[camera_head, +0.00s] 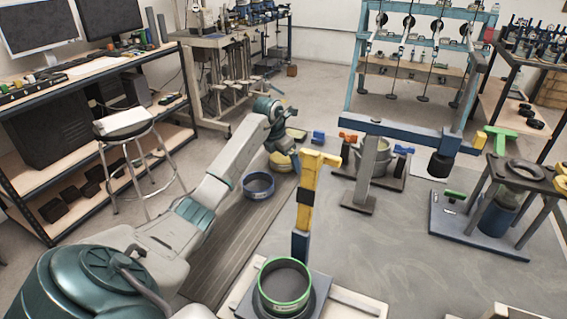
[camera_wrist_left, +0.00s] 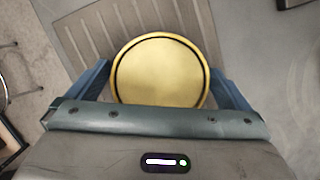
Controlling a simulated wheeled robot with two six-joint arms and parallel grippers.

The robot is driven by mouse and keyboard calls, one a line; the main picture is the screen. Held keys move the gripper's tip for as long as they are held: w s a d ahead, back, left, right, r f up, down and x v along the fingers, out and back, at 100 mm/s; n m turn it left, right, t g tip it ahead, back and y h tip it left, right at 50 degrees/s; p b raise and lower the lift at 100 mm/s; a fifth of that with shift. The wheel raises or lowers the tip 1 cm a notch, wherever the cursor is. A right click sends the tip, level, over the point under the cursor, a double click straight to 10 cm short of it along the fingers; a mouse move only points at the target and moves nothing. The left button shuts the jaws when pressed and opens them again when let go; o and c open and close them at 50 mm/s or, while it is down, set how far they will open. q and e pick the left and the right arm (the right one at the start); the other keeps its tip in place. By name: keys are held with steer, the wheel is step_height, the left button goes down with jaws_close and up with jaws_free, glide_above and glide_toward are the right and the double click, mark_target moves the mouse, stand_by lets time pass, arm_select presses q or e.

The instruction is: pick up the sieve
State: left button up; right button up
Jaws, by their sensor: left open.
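A round gold-coloured sieve or pan (camera_wrist_left: 160,68) with a dark ring inside its rim lies between the fingers of my left gripper (camera_wrist_left: 160,88) in the wrist view. The fingers are open, one on each side of it; I cannot tell whether they touch it. In the head view my left gripper (camera_head: 284,146) is above this brass piece (camera_head: 281,162), which is partly hidden by it. A green-rimmed sieve (camera_head: 285,284) sits on a base at the front. My right gripper is not in view.
A yellow and blue lever post (camera_head: 306,205) stands close to the right of my left arm. A grey pot (camera_head: 371,160) and a blue frame (camera_head: 395,130) are behind it. A stool (camera_head: 128,150) and shelf are left. The grey mat (camera_head: 400,255) has free room.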

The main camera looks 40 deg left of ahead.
arm_select(q)
steer(key=c, duration=1)
steer(key=shift+r, duration=0.1)
